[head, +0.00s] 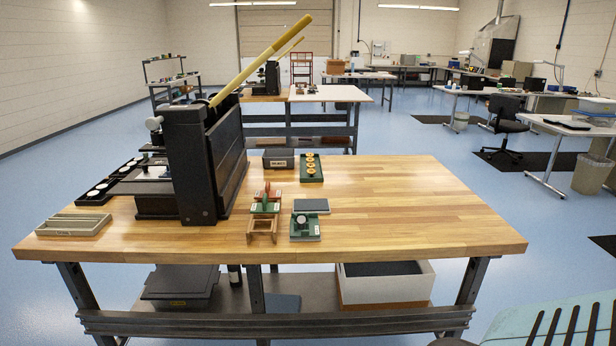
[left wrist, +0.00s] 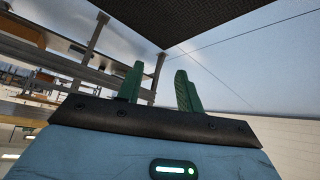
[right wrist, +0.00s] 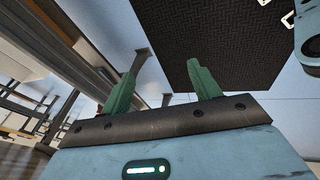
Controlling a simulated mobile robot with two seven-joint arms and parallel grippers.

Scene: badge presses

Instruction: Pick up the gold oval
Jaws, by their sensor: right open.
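Several gold ovals (head: 310,163) sit in a row in a dark green tray (head: 318,179) toward the back middle of the wooden table in the head view. They are too small there to tell apart in detail. My left gripper (left wrist: 159,70) shows in the left wrist view, its green fingers apart with nothing between them. My right gripper (right wrist: 166,62) shows in the right wrist view, also open and empty. Neither gripper appears in the head view, and neither wrist view shows the gold ovals.
A black press (head: 190,165) with a long yellow lever (head: 262,57) stands left of the tray. A dark labelled box (head: 278,159), a wooden rack (head: 263,222), a green fixture (head: 304,228) and a grey-green tray (head: 74,225) are on the table. The table's right half (head: 420,205) is clear.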

